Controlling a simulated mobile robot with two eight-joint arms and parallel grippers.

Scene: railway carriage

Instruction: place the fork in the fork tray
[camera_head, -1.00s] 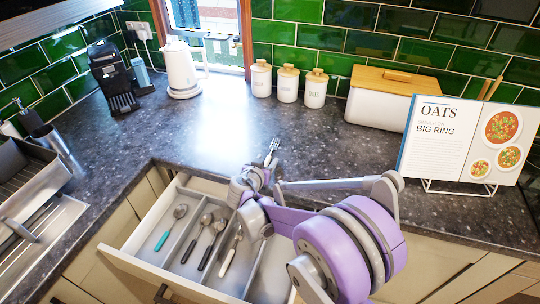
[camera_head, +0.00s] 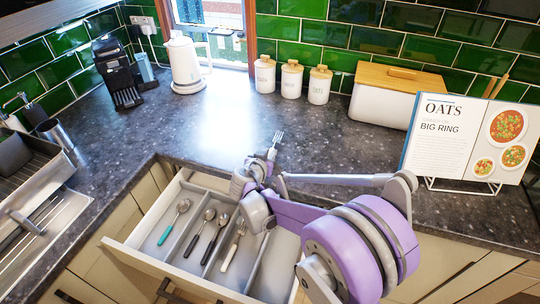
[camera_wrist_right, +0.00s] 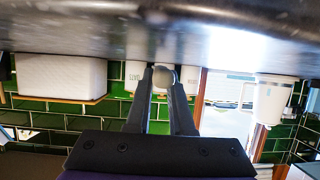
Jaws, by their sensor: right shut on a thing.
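The fork (camera_head: 277,140) is silver, and its tines point up and away from me in the head view. My right gripper (camera_head: 267,165) is shut on its handle above the counter's front edge, behind the open drawer. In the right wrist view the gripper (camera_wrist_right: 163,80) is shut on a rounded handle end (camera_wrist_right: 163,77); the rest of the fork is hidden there. The open drawer (camera_head: 128,247) has long compartments. A bare compartment (camera_head: 278,265) shows at its right, partly hidden by my right arm; I cannot tell whether it is the fork tray. My left gripper is not in view.
A teal-handled spoon (camera_head: 174,221), dark-handled spoons (camera_head: 214,240) and a white-handled spoon (camera_head: 232,247) lie in the left part of the drawer. A recipe book (camera_head: 465,140) stands at right, with a bread box (camera_head: 388,108) behind it. The middle counter is clear.

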